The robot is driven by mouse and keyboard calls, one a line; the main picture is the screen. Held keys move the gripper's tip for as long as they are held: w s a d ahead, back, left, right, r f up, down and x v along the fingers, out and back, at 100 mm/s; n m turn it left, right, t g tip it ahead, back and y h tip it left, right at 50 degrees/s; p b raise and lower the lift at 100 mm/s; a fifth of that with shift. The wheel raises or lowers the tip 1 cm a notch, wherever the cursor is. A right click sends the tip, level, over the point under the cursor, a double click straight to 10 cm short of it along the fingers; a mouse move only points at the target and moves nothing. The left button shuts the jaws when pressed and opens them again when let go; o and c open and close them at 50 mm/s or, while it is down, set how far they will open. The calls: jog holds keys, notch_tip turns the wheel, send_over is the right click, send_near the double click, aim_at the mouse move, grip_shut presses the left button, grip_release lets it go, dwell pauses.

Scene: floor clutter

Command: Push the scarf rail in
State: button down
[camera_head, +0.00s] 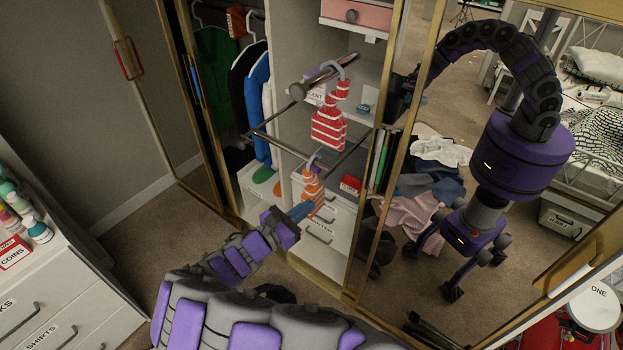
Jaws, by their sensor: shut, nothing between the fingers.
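The scarf rail (323,76) is a metal bar that sticks out from the open wardrobe, with a round knob at its near end. A thinner metal frame (281,147) sticks out below it. A red-and-white striped scarf (329,129) hangs on a grey hook from the upper bar. An orange striped scarf (312,184) hangs lower, on another hook near the thin frame.
Clothes (258,95) hang in the left bay. White drawers (325,228) stand below the rails. A mirrored door (440,170) at right reflects my body and clothes on the floor. A white dresser (60,290) is at left. Carpet between the dresser and wardrobe is clear.

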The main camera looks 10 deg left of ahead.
jog(key=s+a+f+n+t+y, duration=0.1)
jog(key=a+f+n+y, duration=0.15)
jog(key=a, duration=0.25)
jog(key=b+x, duration=0.3)
jog(key=x, duration=1)
jog(key=shift+w+f+b, duration=0.2)
jog(key=shift+w+b, duration=0.15)
jog(key=shift+w, duration=0.05)
jog(key=shift+d, duration=0.2)
